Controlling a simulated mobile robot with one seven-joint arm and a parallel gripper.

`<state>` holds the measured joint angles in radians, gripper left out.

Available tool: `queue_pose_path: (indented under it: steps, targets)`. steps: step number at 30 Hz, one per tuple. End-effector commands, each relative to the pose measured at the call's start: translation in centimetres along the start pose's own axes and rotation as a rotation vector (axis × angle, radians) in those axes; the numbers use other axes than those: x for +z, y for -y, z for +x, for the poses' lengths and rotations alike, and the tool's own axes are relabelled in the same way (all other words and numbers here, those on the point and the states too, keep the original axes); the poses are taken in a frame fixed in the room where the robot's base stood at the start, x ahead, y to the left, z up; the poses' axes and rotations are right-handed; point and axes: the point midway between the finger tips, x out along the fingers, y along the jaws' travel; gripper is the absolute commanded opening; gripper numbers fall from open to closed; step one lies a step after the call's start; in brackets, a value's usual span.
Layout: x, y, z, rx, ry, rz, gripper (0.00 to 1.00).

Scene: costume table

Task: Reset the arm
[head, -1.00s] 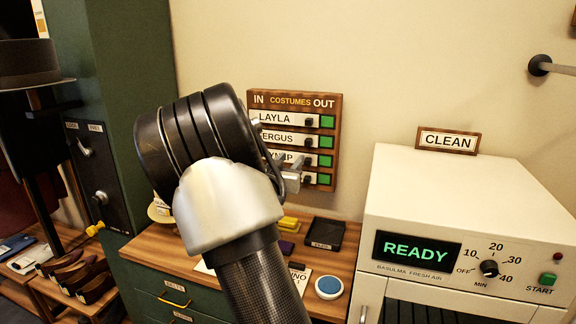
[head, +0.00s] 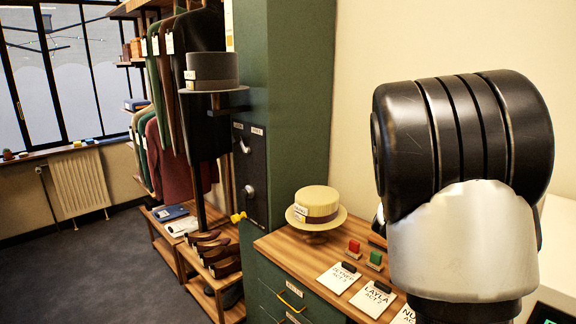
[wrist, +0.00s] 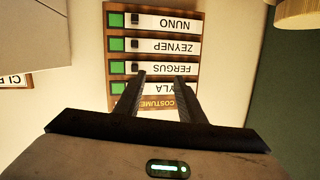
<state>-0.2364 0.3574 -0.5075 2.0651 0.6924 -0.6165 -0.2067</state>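My gripper (wrist: 160,82) shows in the wrist view with its two fingers apart and nothing between them. Beyond the fingers is the wooden costumes board (wrist: 152,57), which appears upside down with name strips for Nuno, Zeynep, Fergus and one partly covered. I cannot tell how far the fingertips are from the board. In the head view my raised arm fills the right side, and the gripper is hidden behind it.
A straw hat (head: 316,207) sits on the wooden counter (head: 285,243), near red (head: 353,248) and green (head: 375,260) stamps and name cards. A grey hat (head: 212,72) stands by the green cabinet (head: 290,110). Shoes (head: 222,262) lie on a low rack. Dark floor at left is open.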

Motion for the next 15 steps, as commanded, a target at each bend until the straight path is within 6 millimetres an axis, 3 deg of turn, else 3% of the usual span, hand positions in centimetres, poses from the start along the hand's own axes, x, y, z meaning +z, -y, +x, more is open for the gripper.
queue_pose_path:
  steps: [1,3,5,8,11,12,15]
  targets:
    - [-1.1,1.5,-2.3,-0.077,0.078,0.034,0.36]
    - [-1.0,3.8,-6.1,-0.190,0.202,0.051,0.36]
    - [-0.9,5.4,-9.9,-0.285,0.300,0.045,0.36]
    - [-0.8,7.0,-17.0,-0.425,0.449,-0.003,0.36]
    - [-0.4,6.8,-24.6,-0.531,0.578,-0.100,0.36]
    - [-0.1,6.2,-27.5,-0.559,0.623,-0.148,0.36]
    - [1.0,3.6,-33.6,-0.589,0.718,-0.277,0.36]
